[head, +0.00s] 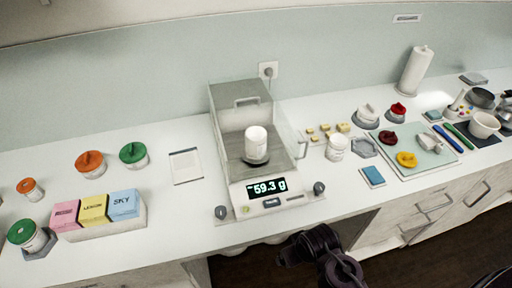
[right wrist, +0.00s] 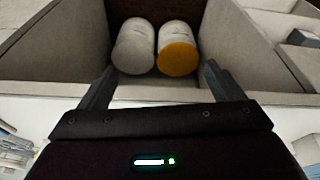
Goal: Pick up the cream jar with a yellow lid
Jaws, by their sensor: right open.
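The cream jar with a yellow lid (right wrist: 177,50) lies on its side in an open box-like compartment in the right wrist view, its yellow end facing me. A plain white or grey jar (right wrist: 134,46) lies close against its left side. My right gripper (right wrist: 159,70) is open, with one finger left of the pair and the other right of the yellow-lidded jar. Nothing is held between the fingers. In the head view a dark part of my arm shows at the counter's front edge. My left gripper is not in view.
Compartment walls (right wrist: 240,45) stand close on both sides of the jars. On the counter are a scale (head: 257,187) reading 59.3 g with a white jar (head: 256,138) inside, a box of coloured packs (head: 140,221), and a tray (head: 447,161) with a loose yellow lid (head: 406,159).

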